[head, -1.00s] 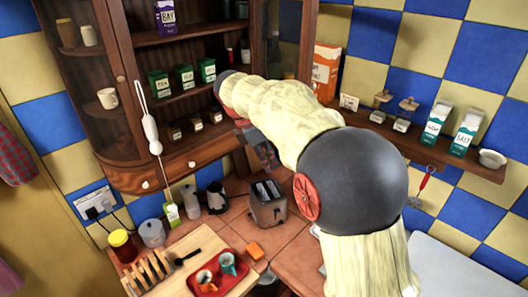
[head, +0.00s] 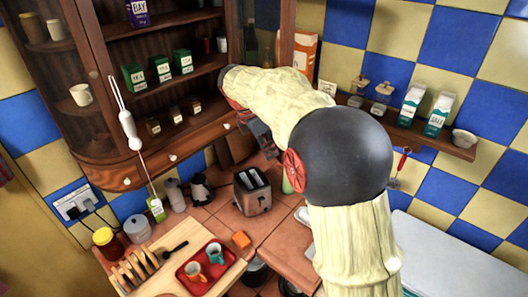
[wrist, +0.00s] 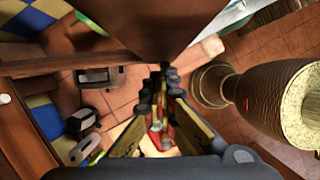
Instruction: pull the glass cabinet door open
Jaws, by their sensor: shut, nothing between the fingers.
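The brown wooden wall cabinet (head: 84,138) is in the upper left of the head view. Its middle shelves are uncovered, and the glass door (head: 303,45) stands swung out at their right, its lower part behind my arm. My gripper (head: 264,145) hangs below the door, partly hidden by my arm. In the wrist view my gripper (wrist: 161,82) is shut and empty, its fingers together. A broad brown wooden surface (wrist: 165,25), likely the door, lies just ahead of the fingertips; I cannot tell whether they touch it.
A toaster (head: 252,191), a red tray (head: 203,268) with cups and a cutting board (head: 165,284) are on the counter below. A wall shelf (head: 430,141) with cartons is at right. A white cord with a switch (head: 129,130) hangs before the cabinet.

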